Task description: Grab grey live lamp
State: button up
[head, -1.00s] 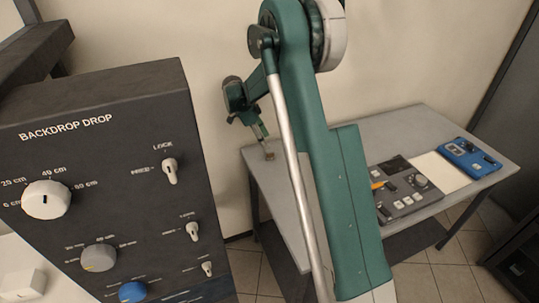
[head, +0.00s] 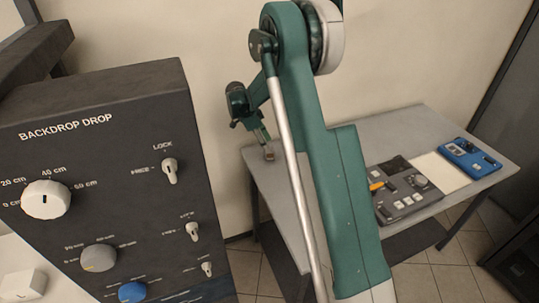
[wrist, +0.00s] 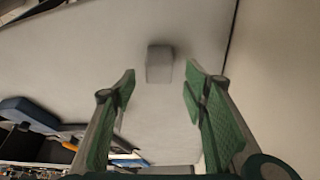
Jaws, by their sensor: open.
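A small grey block, which seems to be the grey live lamp (head: 269,154), sits near the far left corner of the grey table (head: 400,130). In the wrist view the grey lamp (wrist: 159,66) shows as a plain boxy shape, just beyond and between my fingertips. My gripper (wrist: 159,88) is open, with a green-padded finger on each side and nothing held. In the head view my gripper (head: 265,138) hangs just above the lamp, partly hidden by my arm. Whether any finger touches the lamp cannot be told.
A dark control panel (head: 100,150) marked BACKDROP DROP stands at the left front. On the table's right lie a grey button console (head: 405,195), a pale sheet (head: 438,172) and a blue device (head: 470,158). The wall (head: 400,60) is close behind the table.

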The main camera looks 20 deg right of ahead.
jog(key=shift+x, duration=2.55)
jog(key=shift+s, duration=0.1)
jog(key=shift+c, duration=0.5)
jog(key=c, duration=0.9)
